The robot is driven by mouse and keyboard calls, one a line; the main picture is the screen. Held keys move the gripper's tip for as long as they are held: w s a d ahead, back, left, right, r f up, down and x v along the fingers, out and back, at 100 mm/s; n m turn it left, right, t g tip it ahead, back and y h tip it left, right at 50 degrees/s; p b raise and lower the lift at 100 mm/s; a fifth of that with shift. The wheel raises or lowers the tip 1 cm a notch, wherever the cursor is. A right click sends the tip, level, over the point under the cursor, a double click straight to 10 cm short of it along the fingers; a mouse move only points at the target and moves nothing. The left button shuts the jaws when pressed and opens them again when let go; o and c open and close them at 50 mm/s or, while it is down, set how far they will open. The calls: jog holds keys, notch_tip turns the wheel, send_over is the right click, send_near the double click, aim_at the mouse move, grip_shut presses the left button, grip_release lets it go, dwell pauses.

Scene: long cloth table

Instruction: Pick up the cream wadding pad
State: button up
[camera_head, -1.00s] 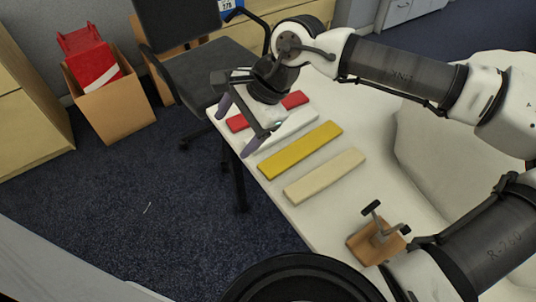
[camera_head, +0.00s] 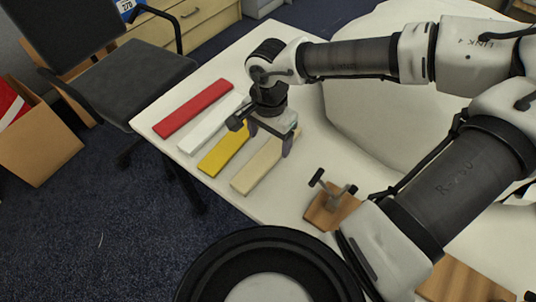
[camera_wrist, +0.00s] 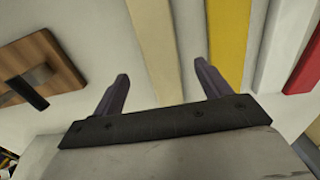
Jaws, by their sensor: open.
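The cream wadding pad (camera_head: 257,172) is a long flat strip on the white table, the nearest of a row of strips in the head view. In the wrist view the cream pad (camera_wrist: 154,45) runs away between my two fingertips. My gripper (camera_head: 268,141) is open and empty above the far end of the cream pad; the wrist view also shows its spread fingers (camera_wrist: 161,78).
A white strip (camera_head: 209,123) and a red strip (camera_head: 193,109) lie beyond the yellow one. A wooden block with a dark metal fitting (camera_head: 331,208) stands to the right of the cream pad. An office chair (camera_head: 120,75) is by the table's far left.

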aim_at(268, 153)
notch_tip(268, 153, down, 5)
jog(key=shift+a+f, duration=0.1)
jog(key=shift+c, duration=0.3)
jog(key=c, duration=1)
